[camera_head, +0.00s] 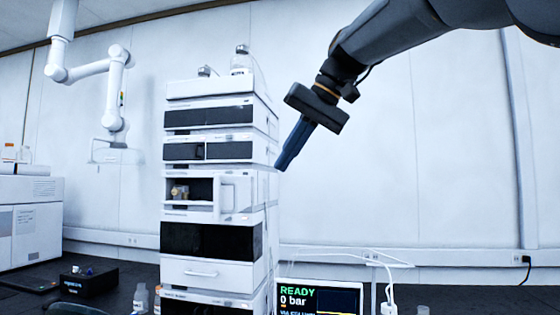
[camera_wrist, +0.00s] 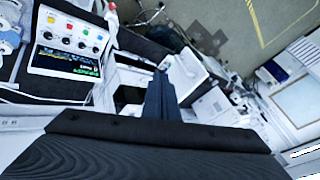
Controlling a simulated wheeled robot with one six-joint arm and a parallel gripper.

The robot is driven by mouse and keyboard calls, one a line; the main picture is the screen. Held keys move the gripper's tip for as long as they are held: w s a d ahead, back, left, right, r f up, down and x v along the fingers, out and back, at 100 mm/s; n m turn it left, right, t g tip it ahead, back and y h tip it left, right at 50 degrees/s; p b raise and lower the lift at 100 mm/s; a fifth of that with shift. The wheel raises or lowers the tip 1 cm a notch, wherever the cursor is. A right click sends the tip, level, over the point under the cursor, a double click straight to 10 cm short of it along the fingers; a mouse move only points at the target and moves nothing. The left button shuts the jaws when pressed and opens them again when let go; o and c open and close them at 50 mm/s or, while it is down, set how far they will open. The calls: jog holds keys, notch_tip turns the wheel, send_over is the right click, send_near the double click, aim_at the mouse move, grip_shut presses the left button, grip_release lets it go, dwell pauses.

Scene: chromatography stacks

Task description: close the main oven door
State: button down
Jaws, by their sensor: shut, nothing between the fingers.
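A tall white instrument stack (camera_head: 217,91) stands left of centre in the head view. One of its middle modules has an open dark compartment (camera_head: 204,187) with small amber items inside. A white panel with a handle (camera_head: 228,192) stands at the right of that opening; it looks like the oven door, standing open, though its exact angle is hard to tell. In the wrist view, the shut fingers (camera_wrist: 158,78) hide part of the scene.
A display reading READY, 0 bar (camera_head: 318,299), stands at the lower right of the stack. A small black box (camera_head: 88,280) and bottles (camera_head: 141,298) stand left of the stack. The wall side at right looks free.

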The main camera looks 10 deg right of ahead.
jog(key=w+a+f+p, duration=0.2)
jog(key=a+f, duration=0.4)
jog(key=a, duration=0.1)
jog(key=shift+w+a, duration=0.25)
jog(key=shift+w, duration=0.15)
jog(key=shift+f, duration=0.1)
